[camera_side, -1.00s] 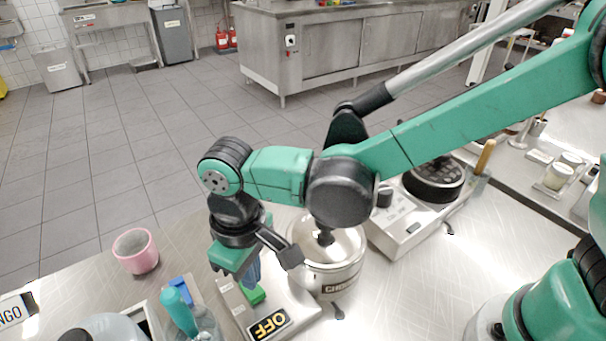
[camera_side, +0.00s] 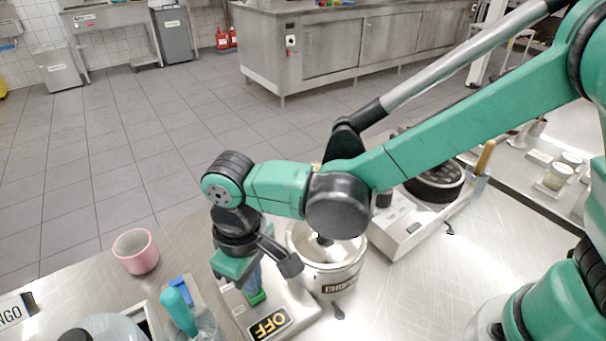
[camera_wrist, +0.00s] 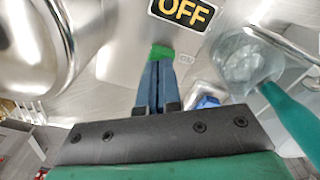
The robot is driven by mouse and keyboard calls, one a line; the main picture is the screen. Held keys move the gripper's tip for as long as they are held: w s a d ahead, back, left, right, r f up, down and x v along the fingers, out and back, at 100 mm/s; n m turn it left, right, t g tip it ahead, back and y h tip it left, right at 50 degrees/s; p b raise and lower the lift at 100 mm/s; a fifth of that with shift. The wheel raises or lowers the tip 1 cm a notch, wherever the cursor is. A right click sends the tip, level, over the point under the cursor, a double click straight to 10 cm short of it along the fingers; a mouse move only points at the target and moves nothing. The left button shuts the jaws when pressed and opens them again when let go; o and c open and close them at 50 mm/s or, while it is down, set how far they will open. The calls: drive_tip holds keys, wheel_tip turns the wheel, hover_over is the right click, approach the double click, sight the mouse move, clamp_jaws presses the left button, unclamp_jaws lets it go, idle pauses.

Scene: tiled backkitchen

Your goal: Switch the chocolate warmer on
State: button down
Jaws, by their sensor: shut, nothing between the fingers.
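The chocolate warmer is a shiny steel pot (camera_side: 335,278) with dark lettering, partly cut by my arm, standing beside a pale switch base (camera_side: 297,312). The base carries a black plate reading OFF (camera_side: 269,324), which also shows in the wrist view (camera_wrist: 182,10). A green switch (camera_side: 257,298) sits on the base; it is partly hidden by my fingers, and its top shows in the wrist view (camera_wrist: 161,51). My gripper (camera_side: 254,284) points down with its blue fingers closed together and empty. Its tips (camera_wrist: 158,64) are right at the green switch; I cannot tell whether they touch.
A bottle with a teal top (camera_side: 180,312) and a blue item (camera_side: 181,284) stand left of the base. A pink pot (camera_side: 136,251) is at the table's far left edge. A grey appliance (camera_side: 400,225) is behind the steel pot. Bare steel lies to the right.

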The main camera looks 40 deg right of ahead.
drive_tip(key=shift+f, duration=0.4)
drive_tip(key=shift+r, duration=3.5)
drive_tip(key=shift+w+d+r, duration=0.1)
drive_tip(key=shift+d+r, duration=0.05)
drive_tip(key=shift+d, duration=0.2)
drive_tip(key=d+r+m+t, duration=0.1)
drive_tip(key=d, duration=0.3)
drive_tip(key=w+d+r+m+t, duration=0.1)
drive_tip(key=d, duration=0.3)
drive_tip(key=d+r+m+t+y, duration=0.1)
drive_tip(key=d, duration=0.2)
drive_tip(key=shift+w+d+r, duration=0.15)
drive_tip(key=shift+d+r, duration=0.15)
drive_tip(key=shift+d, duration=0.1)
drive_tip(key=s+d+m+t+h, duration=0.1)
drive_tip(key=s+d+m+t, duration=0.1)
drive_tip(key=d, duration=0.8)
drive_tip(key=shift+s+d+f+m+t, duration=0.2)
drive_tip(key=shift+s+d+m+t, duration=0.25)
drive_tip(key=shift+t, duration=0.65)
